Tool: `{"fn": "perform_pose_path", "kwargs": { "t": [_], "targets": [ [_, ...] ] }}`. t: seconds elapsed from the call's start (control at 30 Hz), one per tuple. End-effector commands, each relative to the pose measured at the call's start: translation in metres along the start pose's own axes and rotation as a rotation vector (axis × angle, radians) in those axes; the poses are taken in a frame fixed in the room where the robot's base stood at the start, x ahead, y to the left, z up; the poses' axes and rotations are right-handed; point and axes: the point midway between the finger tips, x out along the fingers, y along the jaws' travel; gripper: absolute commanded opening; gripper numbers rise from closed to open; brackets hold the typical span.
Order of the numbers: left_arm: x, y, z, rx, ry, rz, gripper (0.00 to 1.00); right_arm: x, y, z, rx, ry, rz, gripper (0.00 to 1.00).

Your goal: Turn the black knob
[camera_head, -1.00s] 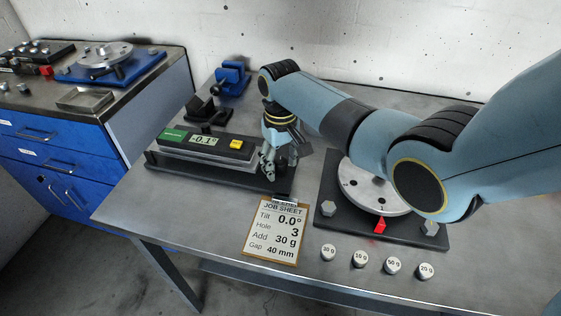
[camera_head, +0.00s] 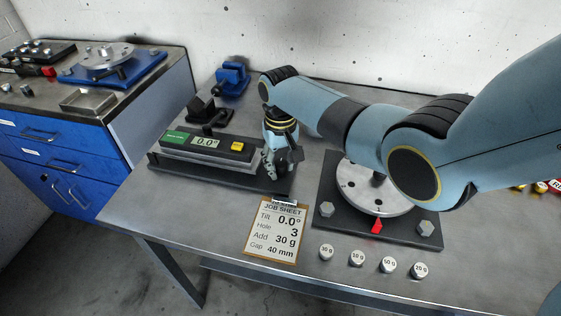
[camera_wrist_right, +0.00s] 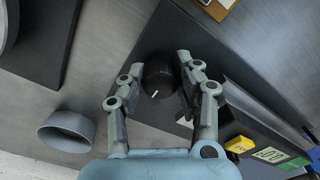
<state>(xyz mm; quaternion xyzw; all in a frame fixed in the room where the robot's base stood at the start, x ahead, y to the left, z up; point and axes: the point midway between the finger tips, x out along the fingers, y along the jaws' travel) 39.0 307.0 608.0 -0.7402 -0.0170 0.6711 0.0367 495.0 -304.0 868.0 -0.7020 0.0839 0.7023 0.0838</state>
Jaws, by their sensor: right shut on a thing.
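The black knob (camera_wrist_right: 158,72) with a white mark shows in the right wrist view, between the fingers of my right gripper (camera_wrist_right: 153,92), which is shut on it. In the head view my right gripper (camera_head: 276,165) points down at the right end of the dark levelling base (camera_head: 225,180), and it hides the knob there. The digital level (camera_head: 206,141) on that base reads 0.0°. The job sheet (camera_head: 276,231) lists Tilt 0.0°, Hole 3, Add 30 g and Gap 40 mm. My left gripper is out of view.
A rotor disc (camera_head: 375,197) on a black plate, with a red pointer (camera_head: 377,226), stands under my right arm. Several small weights (camera_head: 388,264) line the bench's front. A blue vise (camera_head: 232,78) is behind the level. A blue-fronted cabinet (camera_head: 60,165) is left.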

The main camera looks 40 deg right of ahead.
Motion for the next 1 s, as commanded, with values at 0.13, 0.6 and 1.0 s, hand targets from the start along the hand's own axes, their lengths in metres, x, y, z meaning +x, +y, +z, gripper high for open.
{"fn": "perform_pose_path", "kwargs": {
  "t": [0.13, 0.6, 1.0],
  "targets": [
    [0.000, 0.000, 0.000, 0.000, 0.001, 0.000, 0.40, 0.000, 0.000, 0.000, -0.001, 0.000, -0.001, 0.49],
    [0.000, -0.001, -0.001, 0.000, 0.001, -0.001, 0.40, -0.013, 0.000, -0.001, -0.001, 0.004, -0.001, 0.55],
    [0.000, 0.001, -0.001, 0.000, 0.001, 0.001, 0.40, -0.097, 0.000, -0.001, -0.001, 0.004, 0.000, 0.55]
  ]
}}
